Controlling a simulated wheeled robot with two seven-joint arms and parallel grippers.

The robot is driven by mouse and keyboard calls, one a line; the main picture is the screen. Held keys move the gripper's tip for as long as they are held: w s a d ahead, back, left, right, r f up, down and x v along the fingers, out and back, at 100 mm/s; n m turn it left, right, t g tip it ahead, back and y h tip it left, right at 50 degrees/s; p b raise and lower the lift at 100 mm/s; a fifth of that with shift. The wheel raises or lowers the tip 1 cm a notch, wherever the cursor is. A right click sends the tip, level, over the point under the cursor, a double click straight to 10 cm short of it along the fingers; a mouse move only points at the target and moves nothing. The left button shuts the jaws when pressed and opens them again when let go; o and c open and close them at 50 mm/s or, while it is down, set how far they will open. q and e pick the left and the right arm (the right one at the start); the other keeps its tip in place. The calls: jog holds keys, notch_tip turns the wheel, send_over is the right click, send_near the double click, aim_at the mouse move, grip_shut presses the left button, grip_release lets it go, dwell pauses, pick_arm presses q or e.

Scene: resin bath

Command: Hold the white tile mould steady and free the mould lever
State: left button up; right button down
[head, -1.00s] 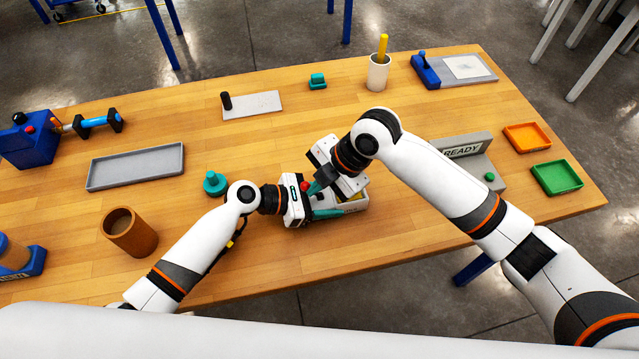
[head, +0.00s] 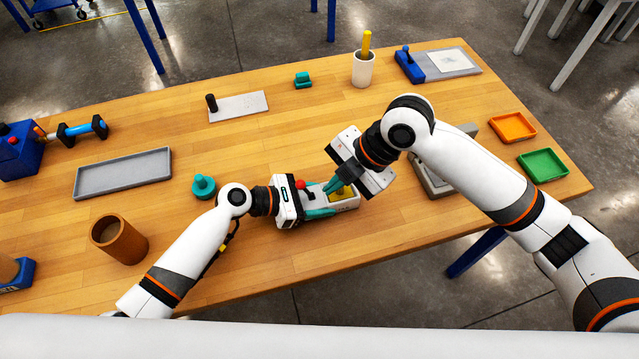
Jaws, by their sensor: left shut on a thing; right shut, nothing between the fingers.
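The white tile mould (head: 346,205) lies near the front middle of the table, partly hidden by both grippers. Yellow shows in its top. The mould lever, with a red knob (head: 300,184) and a dark stem, stands at its left part, close to the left gripper's body. My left gripper (head: 321,212) comes in from the left and is shut on the mould, its teal fingers low along the near side. My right gripper (head: 328,189) is shut and empty over the mould, its teal fingertips pointing left, just right of the lever. Whether they touch the lever I cannot tell.
A teal knobbed piece (head: 203,187) stands left of the mould, with a brown cup (head: 119,240) and grey tray (head: 123,173) farther left. A grey box (head: 437,180) is partly behind my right arm. Orange (head: 513,127) and green (head: 543,166) trays lie at the right.

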aim_at(302, 186)
jog(key=v, duration=0.7)
jog(key=x, duration=0.4)
jog(key=w+x, duration=0.1)
jog(key=x, duration=0.3)
jog(key=a+x, duration=0.1)
jog(key=x, duration=0.2)
jog(key=shift+w+a, duration=0.2)
jog(key=shift+w, duration=0.1)
jog(key=shift+w+a+f, duration=0.15)
jog(key=shift+w+a, duration=0.15)
jog(key=shift+a, duration=1.05)
